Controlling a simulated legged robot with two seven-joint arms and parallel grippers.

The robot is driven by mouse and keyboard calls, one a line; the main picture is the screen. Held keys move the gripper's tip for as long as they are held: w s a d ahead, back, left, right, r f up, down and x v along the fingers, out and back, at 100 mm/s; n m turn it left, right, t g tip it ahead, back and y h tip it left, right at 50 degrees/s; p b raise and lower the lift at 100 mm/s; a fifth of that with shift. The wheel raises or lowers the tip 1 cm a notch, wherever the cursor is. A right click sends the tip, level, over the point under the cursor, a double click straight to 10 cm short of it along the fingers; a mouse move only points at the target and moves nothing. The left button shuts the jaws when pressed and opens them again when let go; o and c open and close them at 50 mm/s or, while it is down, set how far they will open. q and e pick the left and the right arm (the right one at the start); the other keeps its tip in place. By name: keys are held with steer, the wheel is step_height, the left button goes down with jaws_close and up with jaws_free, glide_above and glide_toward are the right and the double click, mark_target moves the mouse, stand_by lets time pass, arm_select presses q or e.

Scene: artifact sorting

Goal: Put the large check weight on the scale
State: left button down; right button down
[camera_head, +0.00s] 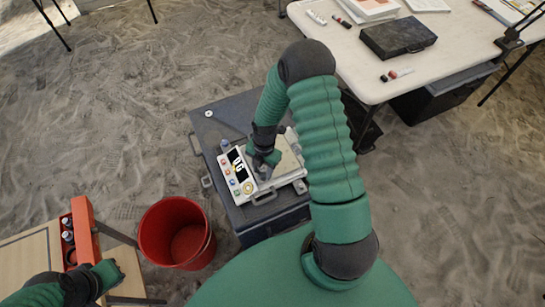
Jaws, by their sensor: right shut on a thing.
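The scale (240,183) is a white box with a dark display, buttons and a light plate, on top of a dark grey case (275,212). My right gripper (262,168) points down over the near left part of the scale's plate. It is shut on a small grey metallic thing, apparently the large check weight, mostly hidden by the fingers. I cannot tell whether it touches the plate. My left gripper (108,274) is at the lower left, beside an orange toolbox, and its finger opening is unclear.
A small round metal piece (208,113) and a small grey piece (225,144) lie on the case. A red bucket (178,233) stands left of it. An orange toolbox (82,230) is at the left. A white table (365,65) with a black box (398,38) is upper right.

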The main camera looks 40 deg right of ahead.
steer(key=w+d, duration=0.1)
steer(key=d, duration=0.1)
steer(key=w+d, duration=0.1)
steer(key=d, duration=0.2)
steer(key=w+d+f, duration=0.1)
steer(key=d, duration=0.2)
steer(key=shift+w+d+b, duration=0.15)
steer(key=shift+d+b, duration=0.05)
steer(key=shift+b, duration=0.2)
step_height(320, 180, down, 4)
steer(key=shift+a+r+b, duration=0.1)
steer(key=shift+r+b, duration=0.15)
steer(key=shift+b, duration=0.1)
steer(key=c, duration=0.9)
jaws_free()
arm_select(q)
steer(key=shift+d+f, duration=0.2)
steer(key=shift+f, duration=0.6)
arm_select(e)
steer(key=shift+o, duration=0.2)
